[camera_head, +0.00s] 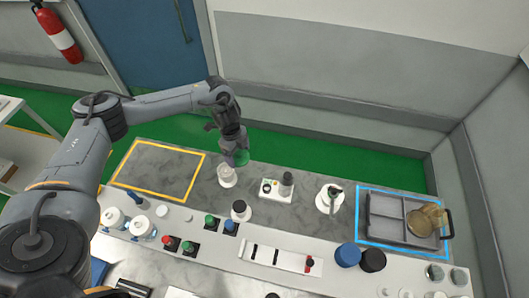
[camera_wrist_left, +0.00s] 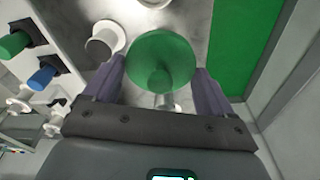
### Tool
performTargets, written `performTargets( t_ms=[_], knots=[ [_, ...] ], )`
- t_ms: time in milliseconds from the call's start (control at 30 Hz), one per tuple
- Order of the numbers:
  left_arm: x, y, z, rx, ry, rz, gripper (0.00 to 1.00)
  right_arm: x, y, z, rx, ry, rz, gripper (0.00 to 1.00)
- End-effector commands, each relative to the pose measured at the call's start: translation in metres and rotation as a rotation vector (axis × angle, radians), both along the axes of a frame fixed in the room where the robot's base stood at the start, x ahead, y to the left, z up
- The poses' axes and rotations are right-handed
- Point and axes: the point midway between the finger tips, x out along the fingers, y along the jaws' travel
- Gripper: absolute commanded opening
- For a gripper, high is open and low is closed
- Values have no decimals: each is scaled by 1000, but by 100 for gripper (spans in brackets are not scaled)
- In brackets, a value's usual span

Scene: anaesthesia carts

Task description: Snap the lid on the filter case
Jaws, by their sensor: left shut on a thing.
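My left gripper (camera_head: 239,154) is shut on a round, see-through green lid (camera_head: 242,158), held above the back of the bench. In the left wrist view the green lid (camera_wrist_left: 161,58) sits between the two fingers of the left gripper (camera_wrist_left: 160,72); a small pale piece shows below it. A white, open-topped round cup (camera_head: 227,177), probably the filter case, stands on the bench just left and in front of the lid. My right gripper is not in view.
A yellow-outlined area (camera_head: 197,175) to the left is empty. A small white device (camera_head: 271,189) and a white round holder (camera_head: 327,202) stand to the right. A divided grey tray (camera_head: 384,206) lies in a blue outline. Bottles and coloured caps line the front.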

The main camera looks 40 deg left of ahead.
Motion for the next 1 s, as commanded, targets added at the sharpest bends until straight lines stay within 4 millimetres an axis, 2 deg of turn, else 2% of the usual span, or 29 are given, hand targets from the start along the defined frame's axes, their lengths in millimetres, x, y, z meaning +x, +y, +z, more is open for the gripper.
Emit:
performTargets(
  t_ms=[33, 100, 300, 500, 1000],
  knots=[
    [-10, 13, -15, 2, 5, 0, 56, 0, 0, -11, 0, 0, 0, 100],
    [-19, 26, -24, 0, 2, -6, 56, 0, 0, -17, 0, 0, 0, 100],
    [-35, 49, -37, -1, 0, -15, 56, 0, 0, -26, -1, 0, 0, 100],
    [-40, 55, -39, -2, -1, -18, 56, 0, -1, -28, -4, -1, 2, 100],
    [-40, 55, -38, -2, -1, -19, 56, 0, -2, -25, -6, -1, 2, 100]
  ],
)
